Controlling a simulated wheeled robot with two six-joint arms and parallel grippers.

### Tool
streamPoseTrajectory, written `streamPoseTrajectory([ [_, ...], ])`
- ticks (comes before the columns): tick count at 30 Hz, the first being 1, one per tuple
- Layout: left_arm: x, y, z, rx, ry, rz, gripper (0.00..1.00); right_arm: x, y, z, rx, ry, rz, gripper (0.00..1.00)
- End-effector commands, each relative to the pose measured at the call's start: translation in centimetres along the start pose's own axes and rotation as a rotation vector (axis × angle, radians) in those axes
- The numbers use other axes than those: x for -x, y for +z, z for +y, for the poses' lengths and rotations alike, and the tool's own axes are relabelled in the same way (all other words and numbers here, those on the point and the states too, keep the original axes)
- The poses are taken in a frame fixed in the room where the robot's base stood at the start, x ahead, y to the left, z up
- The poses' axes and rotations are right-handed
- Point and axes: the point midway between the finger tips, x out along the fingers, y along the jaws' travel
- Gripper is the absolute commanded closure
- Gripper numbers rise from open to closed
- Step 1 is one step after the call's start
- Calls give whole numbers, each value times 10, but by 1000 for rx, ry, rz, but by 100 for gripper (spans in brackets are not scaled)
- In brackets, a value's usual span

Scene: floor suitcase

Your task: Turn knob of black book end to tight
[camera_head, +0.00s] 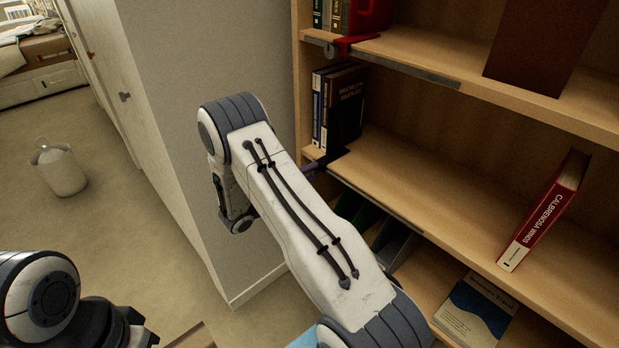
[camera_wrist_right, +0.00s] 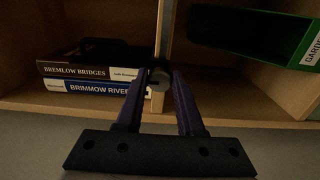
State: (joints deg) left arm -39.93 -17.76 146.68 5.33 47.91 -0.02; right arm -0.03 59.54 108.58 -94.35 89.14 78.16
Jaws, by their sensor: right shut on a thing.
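The black book end (camera_head: 347,128) stands at the left end of the middle shelf, against several upright books; its lower part is at the shelf's front edge. It also shows dark in the right wrist view (camera_wrist_right: 100,48), where the books appear sideways. The grey round knob (camera_wrist_right: 160,76) sits between the purple fingertips of my right gripper (camera_wrist_right: 159,92), which is shut on it. In the head view my right arm hides most of the gripper; a little purple finger shows (camera_head: 312,166). The knob's tightness cannot be told.
A red book end (camera_head: 368,18) is clamped to the upper shelf. A red book (camera_head: 545,212) leans on the middle shelf (camera_head: 430,180), whose centre is clear. A grey wall (camera_head: 205,60) stands left of the bookcase. A bin (camera_head: 60,170) stands on the floor.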

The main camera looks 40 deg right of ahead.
Motion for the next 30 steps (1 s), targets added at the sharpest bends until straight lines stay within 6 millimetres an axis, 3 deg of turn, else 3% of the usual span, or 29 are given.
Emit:
streamPoseTrajectory([
  [15,-2,0,0,0,0,0,76,1,0,-1,-15,-2,2,100],
  [16,-2,0,0,0,0,0,76,1,0,-1,-15,-2,2,52],
  [17,-2,0,0,0,0,0,76,1,0,-1,-15,-2,2,40],
  [18,-2,0,0,0,0,0,76,1,0,-1,-15,-2,2,35],
  [30,-3,0,0,0,0,0,76,8,-1,-1,-15,-1,4,35],
])
